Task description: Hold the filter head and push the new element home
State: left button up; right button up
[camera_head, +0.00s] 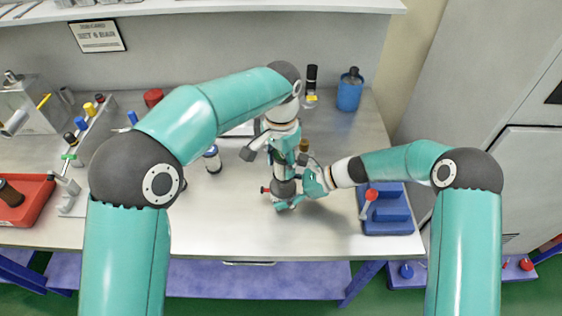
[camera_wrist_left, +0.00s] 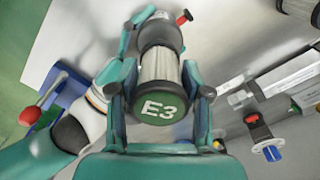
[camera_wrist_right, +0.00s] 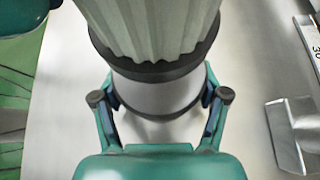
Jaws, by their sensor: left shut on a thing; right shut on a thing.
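The new element, a white pleated cylinder (camera_wrist_left: 158,66) with a green end cap marked E3, is between the fingers of my left gripper (camera_wrist_left: 160,92). My left gripper (camera_head: 284,150) is shut on it from above. The dark grey filter head (camera_head: 284,188) with a red knob stands below, near the bench front. My right gripper (camera_head: 297,197) is shut around the head from the right. In the right wrist view, my right gripper (camera_wrist_right: 160,98) grips the head's grey body (camera_wrist_right: 158,108), and the pleated element (camera_wrist_right: 160,25) is in line with it at a dark collar. The seating depth is hidden.
A blue cup (camera_head: 350,92) and black bottle (camera_head: 311,76) stand behind. A red bin (camera_head: 38,208) is at far left. The bench front (camera_head: 240,225) is clear.

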aim_at(281, 156)
pick_arm(q)
jog(key=shift+f, duration=1.95)
pick_arm(e)
jog(key=shift+s+f, duration=0.15)
pick_arm(q)
jog(key=o, duration=1.2)
jog(key=shift+o, duration=0.2)
jog(key=shift+r, duration=0.15)
jog(key=shift+r, duration=3.4)
jog(key=shift+r, duration=0.1)
notch_tip(281, 156, up, 12)
